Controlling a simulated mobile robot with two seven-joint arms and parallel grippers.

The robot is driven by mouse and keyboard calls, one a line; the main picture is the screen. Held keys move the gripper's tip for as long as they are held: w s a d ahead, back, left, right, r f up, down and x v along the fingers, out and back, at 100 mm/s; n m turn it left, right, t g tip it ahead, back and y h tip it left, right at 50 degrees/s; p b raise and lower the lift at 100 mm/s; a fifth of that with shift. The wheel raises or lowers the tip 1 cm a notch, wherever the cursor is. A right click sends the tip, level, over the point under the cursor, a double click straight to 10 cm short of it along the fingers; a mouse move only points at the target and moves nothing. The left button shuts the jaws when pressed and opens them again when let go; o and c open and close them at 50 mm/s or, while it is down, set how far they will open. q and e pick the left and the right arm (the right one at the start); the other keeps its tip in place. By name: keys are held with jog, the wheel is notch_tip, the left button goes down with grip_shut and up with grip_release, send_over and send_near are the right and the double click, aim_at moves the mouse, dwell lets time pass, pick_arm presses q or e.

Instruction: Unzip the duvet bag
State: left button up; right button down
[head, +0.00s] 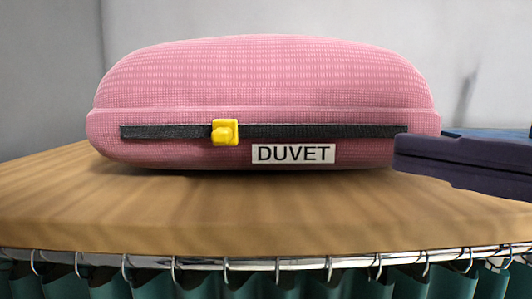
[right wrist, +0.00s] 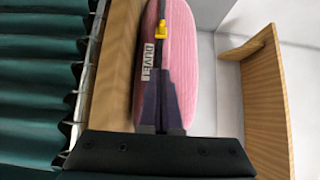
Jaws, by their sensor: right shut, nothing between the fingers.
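The pink duvet bag (head: 265,85) lies on a wooden counter, its long side facing me. A black zip track (head: 320,131) runs across its front. The yellow zip slider (head: 225,132) sits left of the track's middle, above the white DUVET label (head: 293,153). My right gripper (head: 397,152) is shut and empty. In the head view its tips overlap the bag's lower right, just below the track's right end, well right of the slider. In the right wrist view the shut fingers (right wrist: 163,75) point along the track toward the slider (right wrist: 160,29). I cannot tell whether they touch the bag. My left gripper is out of view.
The wooden counter (head: 180,205) has a clear strip in front of the bag. Below its front edge a rail with metal hooks carries a teal curtain (head: 300,284). The right wrist view shows an upright wooden panel (right wrist: 256,95) at the right. A grey wall stands behind.

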aim_at(232, 134)
jog(key=x, duration=0.9)
jog(key=a+b, duration=0.1)
jog(key=a, duration=0.2)
jog(key=shift+w+a, duration=0.15)
jog(key=shift+a, duration=0.45)
